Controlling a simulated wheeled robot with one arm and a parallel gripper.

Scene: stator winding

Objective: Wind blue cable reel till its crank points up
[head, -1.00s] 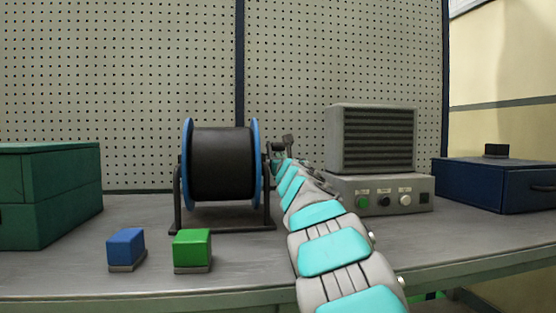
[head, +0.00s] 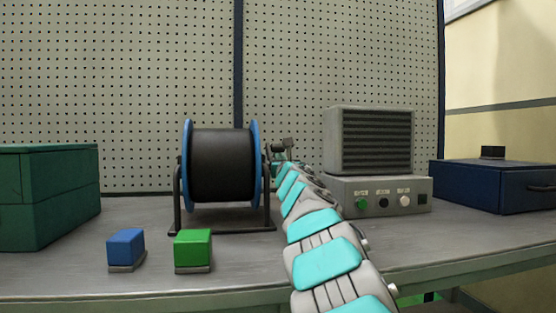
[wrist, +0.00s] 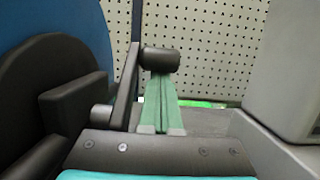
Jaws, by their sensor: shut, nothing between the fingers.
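The blue cable reel (head: 222,165) has blue flanges and black cable, and stands in a black frame on the bench. Its black crank arm (wrist: 128,85) is on the right side. In the wrist view it rises from the hub to a black handle (wrist: 160,61). The crank points mostly upward; its exact tilt is hard to tell. My gripper (wrist: 158,85) has its green fingers shut together with nothing between them. The fingertips are right at the handle, close to or touching it. In the head view my gripper (head: 284,158) is small and partly hidden by my arm.
A grey vented unit (head: 372,140) with buttons stands close to the right of my arm. A blue block (head: 126,246) and a green block (head: 193,249) lie in front of the reel. A green box (head: 48,197) is at left, a dark blue box (head: 490,185) at right.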

